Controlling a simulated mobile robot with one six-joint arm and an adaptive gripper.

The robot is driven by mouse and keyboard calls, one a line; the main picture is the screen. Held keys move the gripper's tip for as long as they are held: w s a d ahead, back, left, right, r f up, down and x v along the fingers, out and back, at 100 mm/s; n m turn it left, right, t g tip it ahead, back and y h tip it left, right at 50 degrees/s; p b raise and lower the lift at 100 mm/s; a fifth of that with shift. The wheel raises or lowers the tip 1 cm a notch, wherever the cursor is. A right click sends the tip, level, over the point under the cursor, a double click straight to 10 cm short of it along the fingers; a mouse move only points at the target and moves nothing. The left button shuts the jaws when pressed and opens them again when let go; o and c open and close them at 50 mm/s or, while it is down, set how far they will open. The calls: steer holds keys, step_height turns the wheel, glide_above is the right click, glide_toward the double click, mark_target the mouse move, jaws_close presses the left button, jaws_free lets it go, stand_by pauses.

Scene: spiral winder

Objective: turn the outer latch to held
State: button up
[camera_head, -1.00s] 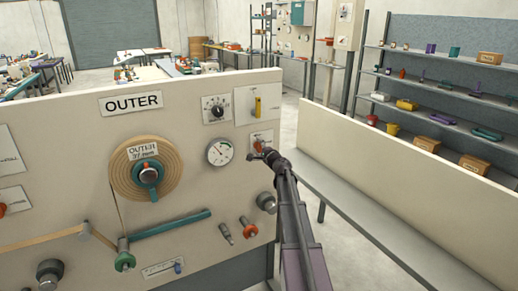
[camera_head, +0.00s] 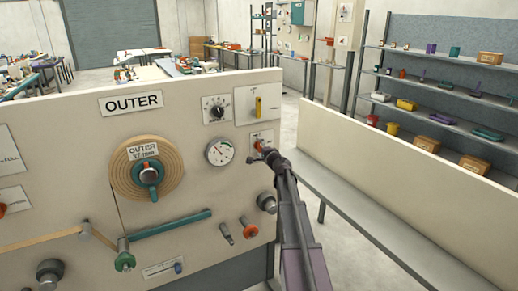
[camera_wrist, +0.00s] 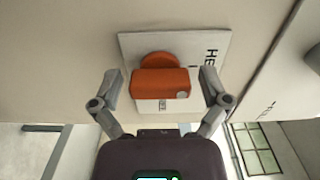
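The outer latch is an orange knob with a bar-shaped handle (camera_wrist: 160,84) on a white label plate (camera_wrist: 215,42), seen close up in the wrist view. Part of a word starting "HE" shows on the plate; another label is partly hidden behind the handle. In the head view the latch (camera_head: 259,144) is at the right of the OUTER panel, partly covered by my gripper (camera_head: 260,156). In the wrist view my gripper (camera_wrist: 162,88) is open, one finger on each side of the handle, with a small gap visible on both sides.
Above the latch in the head view is a plate with a yellow handle (camera_head: 258,106). A dial gauge (camera_head: 219,152) is to its left, and a dark knob (camera_head: 266,202) and an orange knob (camera_head: 249,226) are below. A low cream wall (camera_head: 370,150) stands to the right.

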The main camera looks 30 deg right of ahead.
steer(key=shift+s, duration=0.15)
steer(key=s, duration=1.2)
steer(key=shift+w, duration=0.1)
stand_by(0.6)
steer(key=s+a+f+n+g+y, duration=0.2)
steer(key=a+f+n+g, duration=0.15)
steer(key=a, duration=0.55)
steer(key=s+a+f+n+g+y+p, duration=0.1)
steer(key=s+a+f+n+g+y, duration=0.2)
steer(key=a, duration=0.6)
steer(key=s+a+f+n+g+y, duration=0.1)
steer(key=a+f+n+g, duration=0.15)
steer(key=a+n, duration=0.4)
steer(key=s+a+f+n+g+h, duration=0.2)
steer(key=s+a+f+g+h, duration=0.1)
steer(key=s, duration=0.6)
steer(key=s+a+f+n+g+h+p, duration=0.1)
steer(key=s+a+f+n+g+h, duration=0.1)
steer(key=s+a+g, duration=0.4)
steer(key=s+f+h, duration=0.1)
steer(key=s+f, duration=0.1)
steer(key=s, duration=0.1)
steer(key=shift+s+a+f+n, duration=0.3)
steer(key=shift+s+a+n, duration=0.05)
steer(key=shift+s+n, duration=0.05)
